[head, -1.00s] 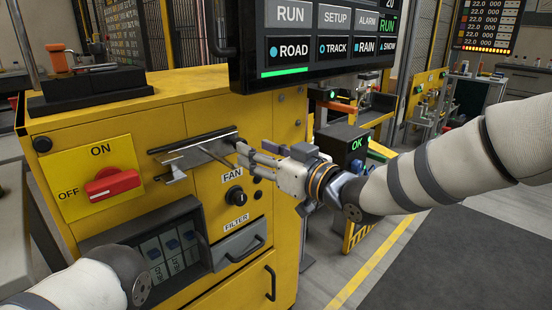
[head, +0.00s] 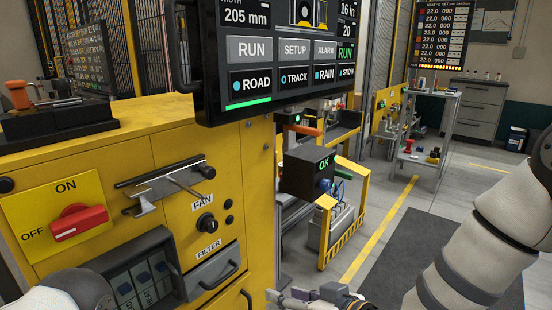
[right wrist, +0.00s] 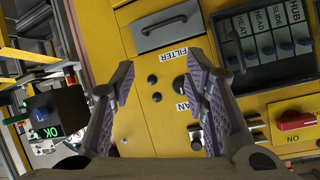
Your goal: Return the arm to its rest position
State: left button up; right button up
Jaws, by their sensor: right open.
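My right gripper (head: 275,298) is low at the bottom edge of the head view, right of the yellow machine (head: 262,190) and apart from it. Its jaws are apart in the right wrist view (right wrist: 160,75), with nothing between them. Beyond them is the yellow panel with the FILTER label (right wrist: 172,54). My right arm comes in from the right edge of the head view; its middle part is cut off by the bottom edge. Of my left arm only a rounded link shows at the bottom left; its gripper is outside the picture.
The panel carries a red OFF/ON knob (head: 78,222), a metal lever on a slot (head: 165,187), a FAN knob (head: 206,222) and a filter drawer (head: 214,268). A screen (head: 290,62) overhangs it. Right of it stands a black OK box (head: 308,170). Open floor lies farther right.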

jog(key=s+d+f+m+g+h+p, duration=0.1)
jog(key=s+d+f+g+h, duration=0.15)
jog(key=s+f, duration=0.3)
jog(key=s+d+f+m+g+h, duration=0.1)
jog(key=s+d+f+m, duration=0.1)
jog(key=s+d+f, duration=0.4)
pick_arm(q)
jog(key=w+r+t+p, duration=0.1)
jog(key=w+r+p, duration=0.1)
jog(key=w+r, duration=0.2)
jog(key=shift+w+r+t, duration=0.2)
jog(key=shift+r+t, duration=0.1)
jog(key=shift+t, duration=0.1)
pick_arm(e)
jog(key=s+d+f+m+g+h, duration=0.1)
jog(key=s+d, duration=0.3)
jog(key=s, duration=0.6)
jog(key=s+d+f+m+g+h, duration=0.1)
jog(key=s+d+g, duration=0.3)
jog(key=s, duration=0.6)
jog(key=s+d+f+m+g+h, duration=0.1)
jog(key=s+d+g+h, duration=0.2)
jog(key=s, duration=0.8)
jog(key=shift+d, duration=0.6)
jog(key=shift+w+h, duration=0.1)
jog(key=shift+h, duration=0.15)
